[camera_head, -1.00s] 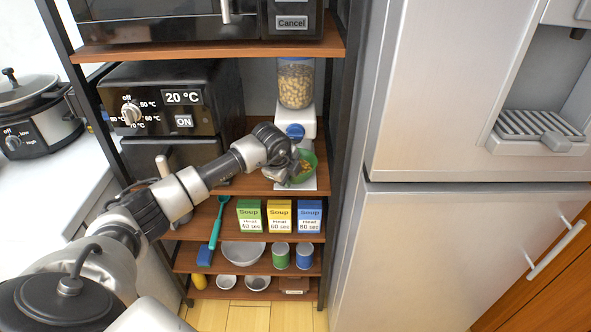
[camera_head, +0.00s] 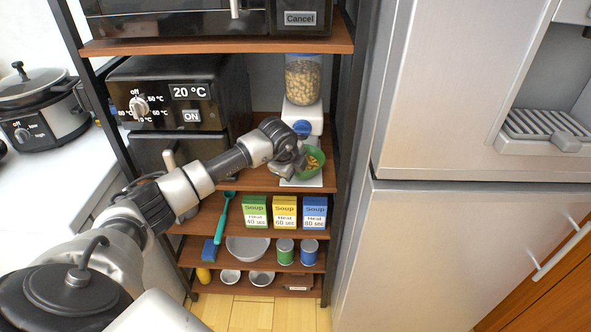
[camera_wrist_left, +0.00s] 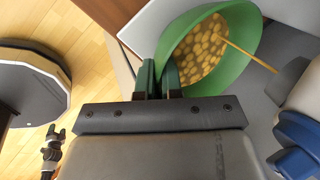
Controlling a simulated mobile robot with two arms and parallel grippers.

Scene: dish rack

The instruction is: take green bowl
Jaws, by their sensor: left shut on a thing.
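The green bowl (camera_head: 313,161) is on the shelf under the clear dispenser, with yellow-brown pieces in it. My left gripper (camera_head: 297,161) reaches in from the left and is at the bowl's left side. In the left wrist view, the bowl (camera_wrist_left: 240,28) shows its green wall and the round pieces inside, with a thin stream of the same colour reaching in. There the fingers of my left gripper (camera_wrist_left: 160,78) are shut on the bowl's rim. A white plate-like surface lies under the bowl.
The dispenser (camera_head: 303,80) with a blue knob (camera_head: 302,129) stands directly behind the bowl. A black oven (camera_head: 180,95) is to the left. Soup boxes (camera_head: 284,211) and a grey bowl (camera_head: 248,248) sit on lower shelves. The fridge (camera_head: 460,240) stands on the right.

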